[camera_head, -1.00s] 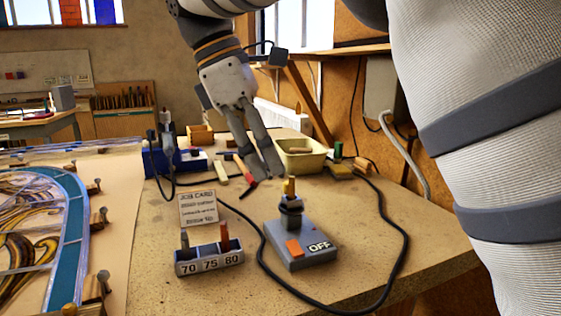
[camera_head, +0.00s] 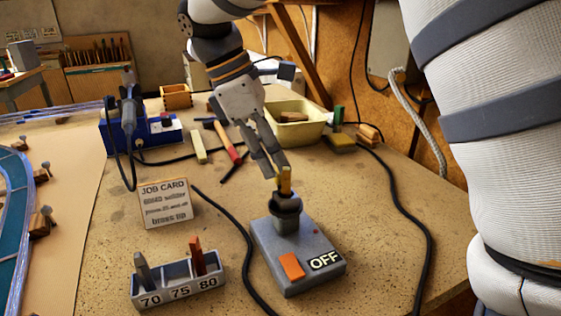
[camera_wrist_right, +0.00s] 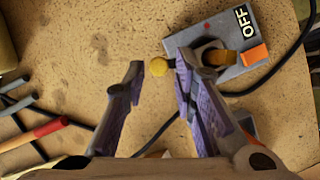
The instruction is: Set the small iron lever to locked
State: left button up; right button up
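A grey box (camera_head: 298,256) marked OFF, with an orange switch (camera_head: 292,266), sits on the bench. A dark round collar (camera_head: 286,203) stands on it, with a short yellow-brown lever (camera_head: 286,180) rising from it; I take this as the task's lever. My right gripper (camera_head: 272,164) is open, fingers pointing down at the lever's top. Whether they touch it I cannot tell. My left gripper is not in view.
A job card (camera_head: 165,203) and a tray (camera_head: 180,284) marked 70, 75, 80 stand left of the box. A black cable (camera_head: 425,255) runs around it. A blue station (camera_head: 143,132), a red-handled tool (camera_head: 229,144) and a cream bin (camera_head: 298,130) lie behind.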

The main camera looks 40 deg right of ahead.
jog(key=shift+x, duration=1.15)
jog(key=shift+w, duration=0.1)
grip_shut()
jog(key=m, duration=0.1)
jog(key=d+m, duration=0.1)
jog(key=m, duration=0.1)
jog(key=shift+s+d+g+y, duration=0.15)
jog(key=shift+s+g+y, duration=0.25)
jog(key=shift+s+d+m+g+y, duration=0.25)
jog(key=shift+s+m+y, duration=0.6)
jog(key=shift+m, duration=1.15)
jog(key=shift+s+d+m+y, duration=0.35)
jog(key=shift+s+m+y, duration=0.5)
jog(key=shift+m, duration=1.15)
jog(key=shift+s+d+m+g+y, duration=0.25)
jog(key=shift+s+m+y, duration=0.35)
jog(key=shift+s+m, duration=0.95)
jog(key=shift+w+m, duration=0.45)
jog(key=shift+m, duration=0.1)
